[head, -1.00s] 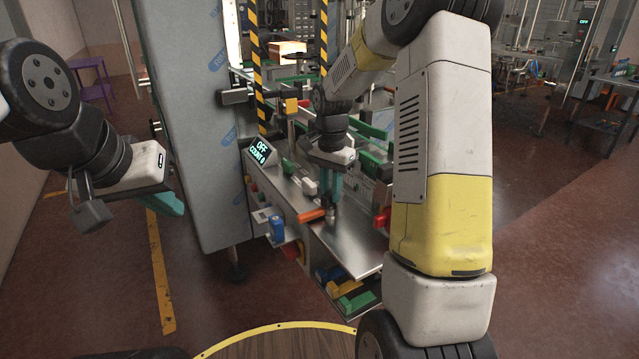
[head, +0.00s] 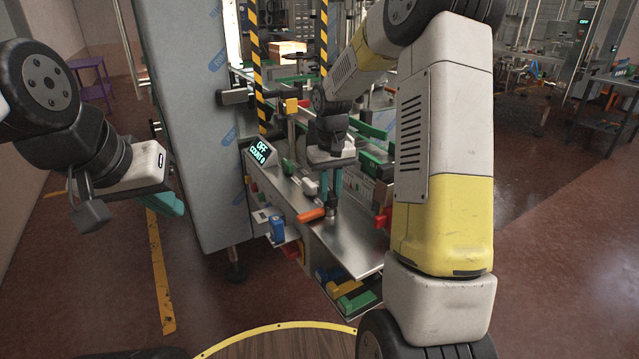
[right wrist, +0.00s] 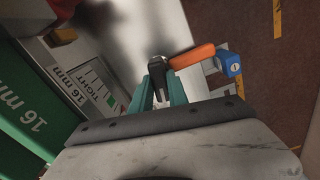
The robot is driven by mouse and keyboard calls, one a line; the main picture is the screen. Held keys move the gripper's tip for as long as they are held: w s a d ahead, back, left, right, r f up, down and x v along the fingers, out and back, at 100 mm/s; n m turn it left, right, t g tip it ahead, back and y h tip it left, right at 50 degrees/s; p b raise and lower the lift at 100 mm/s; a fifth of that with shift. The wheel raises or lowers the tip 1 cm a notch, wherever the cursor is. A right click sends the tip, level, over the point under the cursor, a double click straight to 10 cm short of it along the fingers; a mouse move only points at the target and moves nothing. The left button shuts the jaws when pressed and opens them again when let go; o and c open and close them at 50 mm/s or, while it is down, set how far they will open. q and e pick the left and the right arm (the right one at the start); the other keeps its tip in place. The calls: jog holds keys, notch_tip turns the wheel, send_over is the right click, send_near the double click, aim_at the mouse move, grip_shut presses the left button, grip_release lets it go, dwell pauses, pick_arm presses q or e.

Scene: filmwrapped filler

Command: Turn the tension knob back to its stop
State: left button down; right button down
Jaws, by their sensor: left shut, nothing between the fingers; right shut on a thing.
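My right gripper (head: 335,192) points down over the steel bench of the machine. In the right wrist view its teal fingers (right wrist: 160,88) are shut on a dark, upright knob-like piece (right wrist: 158,66), which I take for the tension knob. An orange handle (right wrist: 192,56) lies right beside that piece; I cannot tell whether they are joined. It also shows in the head view (head: 311,215). A white scale plate marked TIGHT (right wrist: 98,92) is left of the fingers. The knob's stop cannot be made out. My left gripper (head: 166,201) is shut and empty, far left of the bench.
A display (head: 260,151) reads OFF and COUNT 0. A blue block (head: 276,228) sits at the bench's left edge, and a tray of coloured parts (head: 350,298) is below. A grey cabinet (head: 195,120) stands between the left gripper and the bench. The front bench surface (head: 345,240) is clear.

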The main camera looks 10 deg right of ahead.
jog(key=n, duration=0.4)
jog(key=shift+n, duration=0.3)
jog(key=n, duration=0.3)
jog(key=shift+n, duration=0.4)
jog(key=n, duration=0.4)
jog(key=shift+n, duration=2)
jog(key=c, duration=1.3)
grip_release()
